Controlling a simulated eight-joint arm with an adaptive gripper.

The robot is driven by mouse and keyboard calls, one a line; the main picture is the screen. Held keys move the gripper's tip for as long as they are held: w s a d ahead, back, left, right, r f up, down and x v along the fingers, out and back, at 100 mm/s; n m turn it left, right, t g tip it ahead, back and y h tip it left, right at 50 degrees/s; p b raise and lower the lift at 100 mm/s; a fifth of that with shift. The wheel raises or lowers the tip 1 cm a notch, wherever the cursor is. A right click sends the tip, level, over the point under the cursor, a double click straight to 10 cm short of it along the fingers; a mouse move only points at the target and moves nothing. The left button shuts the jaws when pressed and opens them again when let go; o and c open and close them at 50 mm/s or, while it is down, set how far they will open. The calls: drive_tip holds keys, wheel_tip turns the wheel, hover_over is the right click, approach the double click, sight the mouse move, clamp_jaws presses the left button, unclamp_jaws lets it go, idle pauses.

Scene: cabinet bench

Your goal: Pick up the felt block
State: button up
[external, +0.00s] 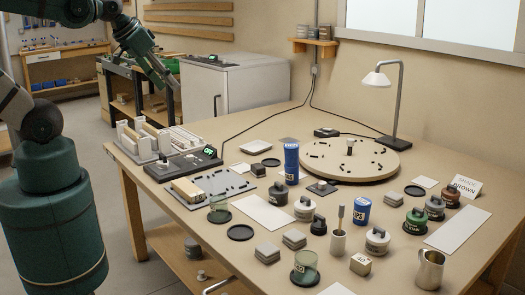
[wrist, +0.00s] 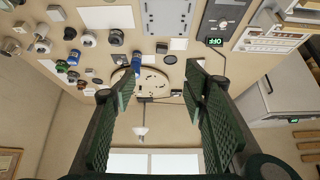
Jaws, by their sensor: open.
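Several plain grey blocks lie on the bench, and I cannot tell for sure which is the felt block. Two sit close together near the front middle, one grey block (external: 267,253) and another grey block (external: 293,239). My gripper (external: 168,82) is raised at the upper left, beyond the bench's left edge and far from these blocks. In the wrist view my gripper (wrist: 160,86) is open, with two green ridged fingers wide apart and nothing between them.
A round board (external: 355,165) and a lamp (external: 390,85) stand at the back. A tall blue can (external: 291,162), jars, a metal mug (external: 429,269) and a cup with a tool (external: 338,242) crowd the middle and front. A grey cabinet (external: 235,90) stands behind.

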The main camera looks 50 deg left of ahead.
drive_tip(key=w, duration=0.1)
drive_tip(key=m+g+b, duration=0.7)
drive_tip(key=m, duration=1.2)
hover_over(258, 166)
wheel_tip(258, 166, down, 32)
drive_tip(key=shift+a+f, duration=0.15)
drive_tip(key=shift+w+f+m, duration=0.1)
drive_tip(key=shift+f+m, duration=0.25)
drive_tip(key=shift+m, duration=0.05)
drive_tip(key=shift+f+b, duration=0.4)
drive_tip(key=shift+f, duration=0.9)
